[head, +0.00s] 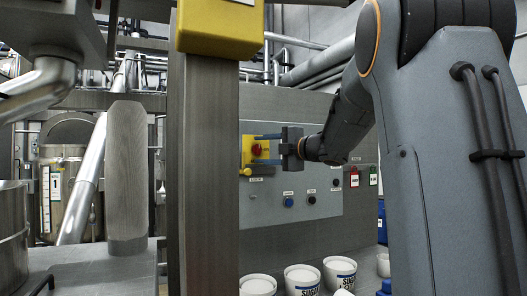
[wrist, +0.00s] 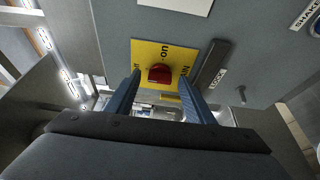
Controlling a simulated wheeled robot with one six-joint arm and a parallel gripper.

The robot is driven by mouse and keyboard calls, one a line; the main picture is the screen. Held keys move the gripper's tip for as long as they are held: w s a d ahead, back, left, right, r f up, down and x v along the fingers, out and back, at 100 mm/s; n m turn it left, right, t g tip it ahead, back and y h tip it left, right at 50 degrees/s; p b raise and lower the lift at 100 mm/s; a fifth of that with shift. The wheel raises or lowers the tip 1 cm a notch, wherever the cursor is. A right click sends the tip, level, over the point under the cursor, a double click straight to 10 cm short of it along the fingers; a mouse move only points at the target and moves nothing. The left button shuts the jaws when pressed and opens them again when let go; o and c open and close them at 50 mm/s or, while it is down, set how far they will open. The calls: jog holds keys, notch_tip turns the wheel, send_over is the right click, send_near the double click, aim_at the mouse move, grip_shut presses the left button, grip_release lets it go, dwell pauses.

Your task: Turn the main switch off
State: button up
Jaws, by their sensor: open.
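The main switch is a red knob (head: 257,149) on a yellow plate (head: 246,158) at the left of a grey control panel. In the wrist view the red knob (wrist: 160,73) sits mid-plate, and the yellow plate (wrist: 145,50) shows the word "on" above it and further lettering at the sides. My gripper (head: 259,149) is open, facing the panel, with one finger above and one below the knob in the head view. In the wrist view my gripper (wrist: 159,77) has a finger on either side of the knob; contact cannot be told.
A dark bar with a "LOCK" label (wrist: 217,76) lies close to the right finger. A blue button (head: 289,202) and black knobs sit lower on the panel. Several white sugar tubs (head: 302,278) stand below. A metal post (head: 208,170) with a yellow box (head: 220,28) stands left.

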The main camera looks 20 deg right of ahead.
jog(key=shift+s, duration=0.1)
jog(key=b+v, duration=0.1)
jog(key=v, duration=0.6)
jog(key=shift+s, duration=0.25)
jog(key=shift+d, duration=0.15)
